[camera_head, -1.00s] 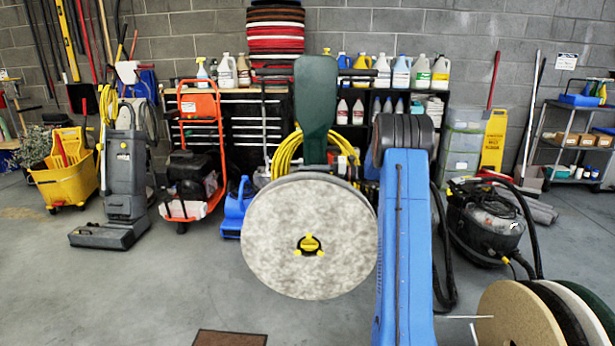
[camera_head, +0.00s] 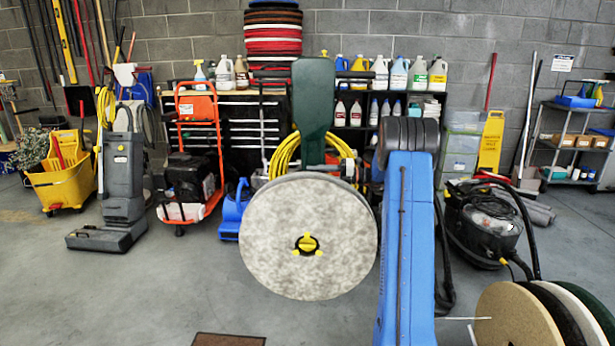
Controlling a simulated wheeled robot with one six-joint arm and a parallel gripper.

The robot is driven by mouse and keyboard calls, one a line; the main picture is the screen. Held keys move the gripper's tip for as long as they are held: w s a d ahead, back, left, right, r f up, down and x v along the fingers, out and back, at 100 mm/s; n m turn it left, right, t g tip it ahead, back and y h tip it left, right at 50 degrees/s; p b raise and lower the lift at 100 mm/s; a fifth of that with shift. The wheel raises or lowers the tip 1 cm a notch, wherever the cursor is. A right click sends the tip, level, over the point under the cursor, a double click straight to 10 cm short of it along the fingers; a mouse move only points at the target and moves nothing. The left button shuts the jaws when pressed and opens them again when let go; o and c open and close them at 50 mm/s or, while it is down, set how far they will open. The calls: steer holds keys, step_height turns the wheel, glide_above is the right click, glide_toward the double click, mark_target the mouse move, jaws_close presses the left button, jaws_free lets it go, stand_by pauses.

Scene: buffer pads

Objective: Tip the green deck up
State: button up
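A dark green panel (camera_head: 314,105), apparently part of the green deck's machine, stands upright in the middle of the view. Below it, a large round pale grey pad (camera_head: 275,230) faces me nearly square on. A yellow and black fitting (camera_head: 307,244) sits at the pad's centre. The pad hides most of what lies behind it, with a thin dark rim showing at its upper edge. A blue arm link with a black ribbed top, apparently mine, rises just right of the pad. My gripper is not visible.
Several round pads (camera_head: 519,318) stand on edge at the lower right. A brown mat (camera_head: 230,339) lies at the bottom. A black vacuum (camera_head: 490,225) stands at right, a grey scrubber (camera_head: 122,180) and yellow bucket (camera_head: 62,183) at left. The left-centre floor is open.

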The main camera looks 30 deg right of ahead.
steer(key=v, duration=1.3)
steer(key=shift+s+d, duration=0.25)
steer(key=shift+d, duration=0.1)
